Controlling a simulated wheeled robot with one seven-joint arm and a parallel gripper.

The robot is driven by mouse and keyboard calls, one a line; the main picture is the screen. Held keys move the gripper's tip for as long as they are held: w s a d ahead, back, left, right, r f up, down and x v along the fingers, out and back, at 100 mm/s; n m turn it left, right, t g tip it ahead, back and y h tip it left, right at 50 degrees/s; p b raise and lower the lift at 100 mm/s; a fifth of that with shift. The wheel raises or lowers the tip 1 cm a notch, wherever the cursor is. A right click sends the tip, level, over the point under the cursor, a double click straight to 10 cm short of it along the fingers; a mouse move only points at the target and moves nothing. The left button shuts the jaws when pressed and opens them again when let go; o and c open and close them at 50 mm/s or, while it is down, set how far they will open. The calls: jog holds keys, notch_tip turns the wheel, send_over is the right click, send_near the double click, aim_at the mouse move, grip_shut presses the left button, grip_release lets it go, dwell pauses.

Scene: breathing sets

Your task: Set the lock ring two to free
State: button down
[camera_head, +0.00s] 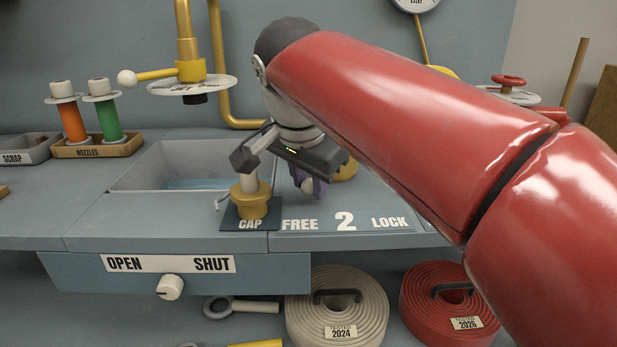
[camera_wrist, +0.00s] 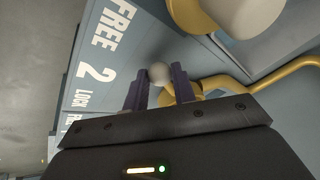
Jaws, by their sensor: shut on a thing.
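My gripper (camera_head: 308,178) is low over the bench, right of the CAP stand and behind the FREE 2 LOCK label (camera_head: 345,222). In the wrist view my gripper's two purple fingers (camera_wrist: 159,84) are shut on the pale ball knob (camera_wrist: 159,72) of lock ring two. The gold ring (camera_head: 345,168) shows only in part beside my gripper in the head view. The label also shows in the wrist view (camera_wrist: 84,73), with FREE at the top and LOCK below. The ring's exact setting is hard to tell because my gripper covers much of it.
A gold cap (camera_head: 252,204) with a pale stem stands on the CAP plate, close left of my gripper. A yellow valve lever (camera_head: 155,75) and pipes rise behind. The bench's front left is clear.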

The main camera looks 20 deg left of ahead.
jog(key=c, duration=1.1)
grip_release()
jog(key=shift+c, duration=0.2)
jog(key=shift+r, duration=0.1)
jog(key=p+v, duration=0.1)
jog(key=v, duration=0.6)
jog(key=shift+s+r, duration=0.15)
jog(key=shift+r, duration=0.15)
